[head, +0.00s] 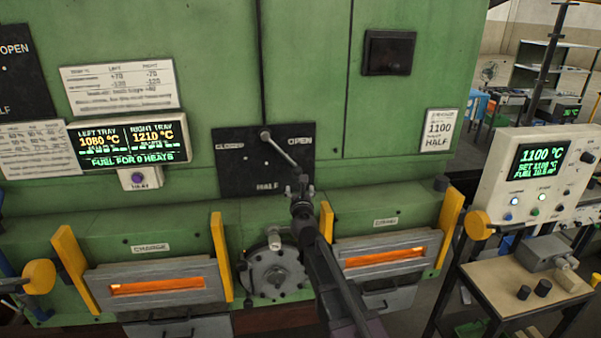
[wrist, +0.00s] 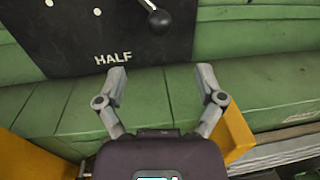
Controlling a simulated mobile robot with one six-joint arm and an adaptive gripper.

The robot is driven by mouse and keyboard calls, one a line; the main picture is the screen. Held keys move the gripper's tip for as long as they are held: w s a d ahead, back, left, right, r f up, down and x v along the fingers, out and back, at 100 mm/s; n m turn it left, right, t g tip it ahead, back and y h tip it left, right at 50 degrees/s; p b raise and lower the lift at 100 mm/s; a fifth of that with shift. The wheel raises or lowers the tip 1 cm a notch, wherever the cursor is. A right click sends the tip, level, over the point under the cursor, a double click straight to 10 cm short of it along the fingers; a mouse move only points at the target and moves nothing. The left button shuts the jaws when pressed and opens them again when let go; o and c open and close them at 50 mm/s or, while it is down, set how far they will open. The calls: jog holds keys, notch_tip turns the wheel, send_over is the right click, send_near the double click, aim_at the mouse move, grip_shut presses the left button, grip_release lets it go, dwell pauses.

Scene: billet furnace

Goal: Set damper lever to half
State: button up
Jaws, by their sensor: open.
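The damper lever (head: 283,153) is a thin metal rod on a black plate (head: 235,180) marked CLOSED at left, OPEN at right and HALF at bottom. It slants down right from its pivot, between HALF and OPEN. Its dark round knob (wrist: 160,20) shows in the wrist view, right of and above the HALF label (wrist: 113,58). My gripper (head: 300,190) is just below the lever's end, which is hard to make out in the head view. In the wrist view my gripper (wrist: 161,75) is open and empty, its fingers below the knob and apart from it.
Two glowing furnace slots, charge (head: 157,287) and another (head: 385,257), sit below between yellow posts. A round grey hub (head: 273,273) lies left of my arm. A second black plate (head: 20,75) is cut off at left. A control box (head: 540,180) stands at right.

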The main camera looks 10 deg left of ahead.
aim_at(298, 174)
jog(key=w, duration=0.4)
jog(key=w+a, duration=0.1)
jog(key=w, duration=0.3)
jog(key=w+a, duration=0.1)
jog(key=w, duration=0.3)
grip_shut()
jog(key=shift+d, duration=0.1)
